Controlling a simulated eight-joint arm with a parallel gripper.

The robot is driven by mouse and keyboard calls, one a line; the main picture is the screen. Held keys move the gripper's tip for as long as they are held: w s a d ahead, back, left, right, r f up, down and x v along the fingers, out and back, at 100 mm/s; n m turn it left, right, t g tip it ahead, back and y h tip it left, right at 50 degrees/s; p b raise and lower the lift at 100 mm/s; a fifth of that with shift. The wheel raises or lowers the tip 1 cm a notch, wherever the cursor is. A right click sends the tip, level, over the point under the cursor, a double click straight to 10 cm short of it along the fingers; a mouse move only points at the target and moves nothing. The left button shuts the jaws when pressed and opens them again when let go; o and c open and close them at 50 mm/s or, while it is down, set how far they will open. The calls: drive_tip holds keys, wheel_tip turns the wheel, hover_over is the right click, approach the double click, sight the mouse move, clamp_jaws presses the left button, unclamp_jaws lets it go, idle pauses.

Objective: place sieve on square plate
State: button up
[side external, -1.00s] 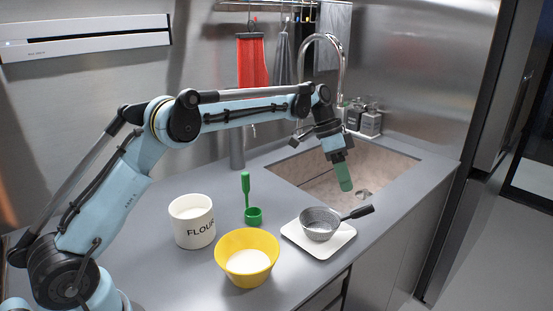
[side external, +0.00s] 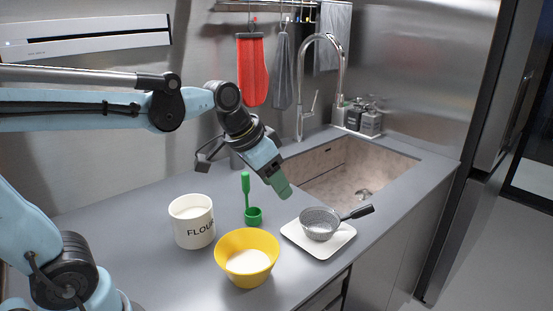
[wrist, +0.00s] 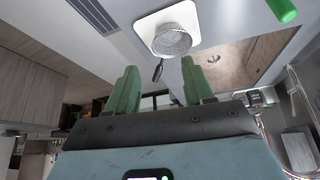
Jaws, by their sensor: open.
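The sieve (side external: 318,225) has a grey mesh bowl and a dark handle. Its bowl sits on the white square plate (side external: 322,251), and the handle sticks out past the plate's edge to the right. My gripper (side external: 284,190) has green fingers and is in the air to the upper left of the sieve, apart from it. In the wrist view, the fingers (wrist: 157,72) are spread with nothing held between them. The sieve (wrist: 173,42) and the plate (wrist: 142,27) show beyond the fingertips there.
A yellow bowl (side external: 247,267) with pale contents, a white flour canister (side external: 191,230) and a green cup-shaped tool with an upright handle (side external: 254,215) stand left of the plate. The sink (side external: 345,180) lies behind it. The counter's front edge is close to the plate.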

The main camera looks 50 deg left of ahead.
drive_tip(key=s+a+f+n+t+y, duration=0.1)
drive_tip(key=s+f+n, duration=0.1)
drive_tip(key=s+f, duration=0.3)
drive_tip(key=shift+s+t, duration=0.4)
drive_tip(key=shift+s, duration=0.65)
drive_tip(key=shift+r, duration=0.1)
